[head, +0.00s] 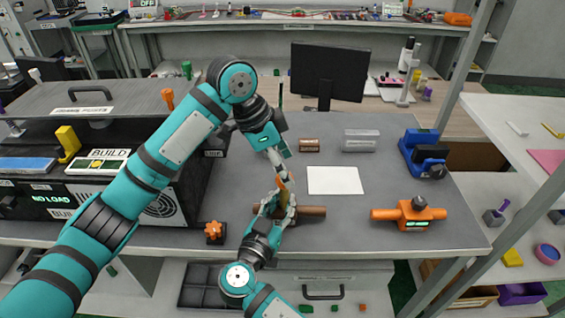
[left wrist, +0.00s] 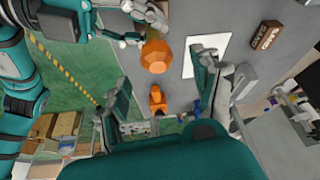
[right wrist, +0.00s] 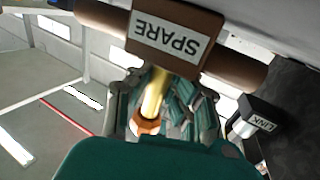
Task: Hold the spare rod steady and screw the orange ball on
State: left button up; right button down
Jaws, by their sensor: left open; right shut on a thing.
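The brown spare fixture (head: 312,212), labelled SPARE in the right wrist view (right wrist: 176,36), lies near the table's front edge. A yellow rod (right wrist: 154,92) comes out of it. My right gripper (head: 278,197) is shut on the rod, its fingers on either side of it in the right wrist view. The orange ball (left wrist: 155,55) is at the rod's free end; how far it is screwed on cannot be told. It is mostly hidden in the head view.
An orange fixture (head: 410,214) stands to the right and a blue one (head: 424,152) behind it. A white sheet (head: 335,180) lies mid-table. A small orange-knobbed fixture (head: 214,231) is at the front left. A dark cabinet stands left. My left arm crosses over the table's left part.

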pick_arm(q)
jog(key=n+t, duration=0.1)
jog(key=n, duration=0.2)
jog(key=shift+s+n, duration=0.1)
jog(key=shift+n, duration=0.3)
jog(key=shift+f, duration=0.15)
jog(key=shift+f+y, duration=0.3)
jog(key=shift+f, duration=1.05)
jog(key=shift+c, duration=0.3)
